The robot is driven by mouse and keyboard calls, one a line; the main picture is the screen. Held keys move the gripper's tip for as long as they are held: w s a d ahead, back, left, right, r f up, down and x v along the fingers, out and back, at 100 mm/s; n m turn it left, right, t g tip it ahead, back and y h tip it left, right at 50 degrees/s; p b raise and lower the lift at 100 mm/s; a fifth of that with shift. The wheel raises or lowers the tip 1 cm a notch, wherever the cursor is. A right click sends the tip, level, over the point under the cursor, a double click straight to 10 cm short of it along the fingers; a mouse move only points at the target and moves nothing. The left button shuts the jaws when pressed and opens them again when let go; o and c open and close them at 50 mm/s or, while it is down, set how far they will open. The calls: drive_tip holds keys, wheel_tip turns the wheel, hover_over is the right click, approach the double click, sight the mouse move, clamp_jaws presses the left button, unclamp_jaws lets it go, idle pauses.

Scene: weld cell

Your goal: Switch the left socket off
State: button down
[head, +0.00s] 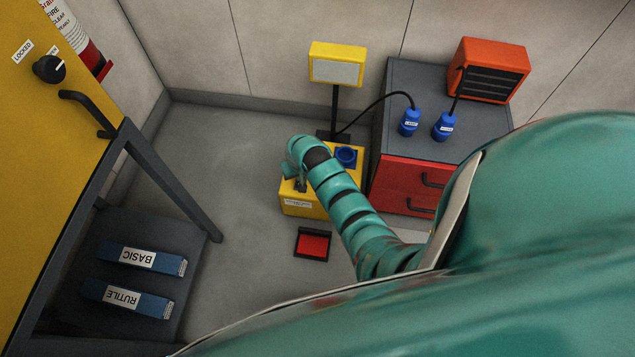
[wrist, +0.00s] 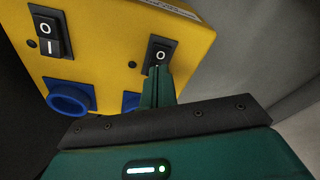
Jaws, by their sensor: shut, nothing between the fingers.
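The yellow socket box (head: 320,206) stands on the floor in the head view, one blue socket (head: 345,155) showing on its right; my arm covers much of its left. In the wrist view, turned about half round, the box (wrist: 100,50) shows two black rocker switches and two blue sockets. My gripper (wrist: 157,72) is shut and empty, its fingertips at the right-hand switch (wrist: 160,53), which appears to be the left one in the head view. Its O end shows; the fingers hide its lower end. I cannot tell whether they touch. The other switch (wrist: 47,36) is clear.
A grey-topped red cabinet (head: 405,180) stands close right of the box, with two blue plugs (head: 409,122) and an orange unit (head: 489,70) on it. A yellow lamp (head: 336,66) rises behind the box. A red tray (head: 313,244) lies in front. Floor to the left is clear.

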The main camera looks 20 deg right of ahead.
wheel_tip(320, 180, up, 5)
drive_tip(key=p, duration=0.3)
drive_tip(key=shift+r, duration=0.1)
idle(0.6)
